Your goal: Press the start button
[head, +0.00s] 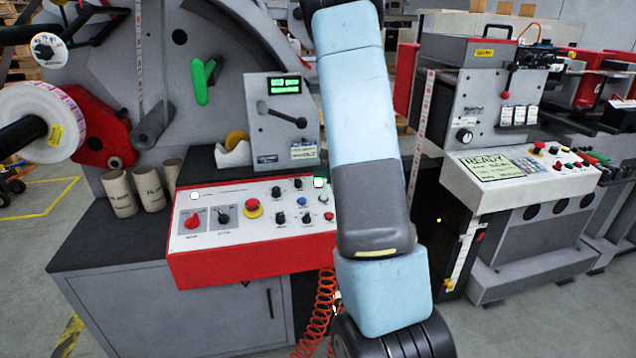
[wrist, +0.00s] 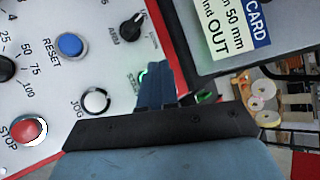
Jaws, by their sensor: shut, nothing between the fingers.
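The start button (head: 320,183) is a green button at the upper right of the white panel face in the head view. In the wrist view a sliver of the green start button (wrist: 143,77) shows beside its label, mostly covered by my finger. My gripper (wrist: 158,68) is shut and empty, with its fingertips over the start button's place on the panel. I cannot tell whether they touch it. In the head view my gripper is hidden behind my arm.
The red-edged control panel (head: 255,240) carries other controls close by: a blue reset button (wrist: 70,45), a white jog button (wrist: 96,101) and a red stop button (wrist: 28,130). A grey display box (head: 280,125) stands behind the panel. Orange coiled hose (head: 318,320) hangs below.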

